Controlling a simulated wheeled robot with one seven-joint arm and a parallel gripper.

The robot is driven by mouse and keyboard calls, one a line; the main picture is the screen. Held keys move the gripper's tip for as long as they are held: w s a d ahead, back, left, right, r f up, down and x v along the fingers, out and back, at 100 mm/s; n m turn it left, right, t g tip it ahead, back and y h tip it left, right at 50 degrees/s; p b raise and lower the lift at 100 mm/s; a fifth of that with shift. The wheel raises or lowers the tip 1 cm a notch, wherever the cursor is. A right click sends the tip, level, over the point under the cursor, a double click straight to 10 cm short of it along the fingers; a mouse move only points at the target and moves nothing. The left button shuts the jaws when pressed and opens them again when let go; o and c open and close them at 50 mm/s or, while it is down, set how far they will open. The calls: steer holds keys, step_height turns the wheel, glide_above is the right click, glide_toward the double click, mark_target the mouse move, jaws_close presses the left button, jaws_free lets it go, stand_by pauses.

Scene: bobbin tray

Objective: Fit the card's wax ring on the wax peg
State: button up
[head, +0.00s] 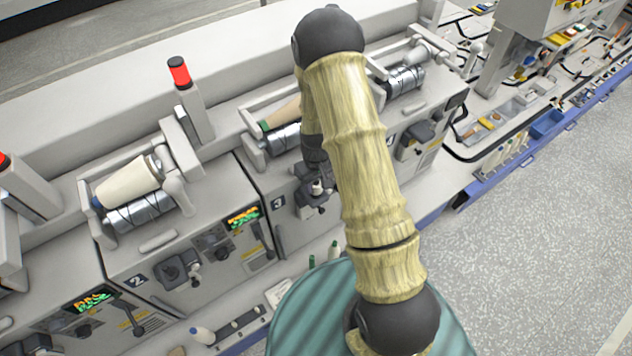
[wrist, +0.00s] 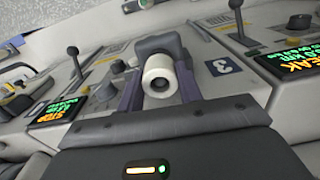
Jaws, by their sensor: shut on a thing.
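A white wax ring (wrist: 159,75) sits between the two fingers of my gripper (wrist: 160,88) in the wrist view, its round end with a dark hole facing the camera. My gripper is shut on it. Directly behind the ring is a dark grey bracket (wrist: 165,44) on the front of station 3. The wax peg itself is hidden behind or inside the ring, so I cannot tell whether the ring is around it. In the head view, the small white ring (head: 317,187) shows at station 3, partly hidden by my arm. I cannot pick out the card for certain.
The station 3 label (wrist: 222,67) is right of the ring. Lit displays (wrist: 55,112) and levers (wrist: 74,60) stand on both sides. In the head view, station 2 has a similar bracket (head: 170,272) and a cream bobbin (head: 128,183) above. Open floor (head: 545,240) lies at right.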

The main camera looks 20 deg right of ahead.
steer(key=shift+f+b, duration=0.5)
steer(key=shift+f, duration=0.1)
stand_by(0.7)
steer(key=o, duration=0.7)
steer(key=shift+c, duration=0.2)
steer(key=shift+w+r+p, duration=0.1)
steer(key=shift+r+p, duration=2.85)
steer(key=shift+r, duration=1.25)
steer(key=shift+s+r+p, duration=0.2)
steer(key=shift+r+p, duration=0.35)
steer(key=shift+r, duration=0.3)
steer(key=shift+r+p, duration=0.3)
steer(key=shift+r, duration=0.2)
steer(key=shift+w, duration=0.1)
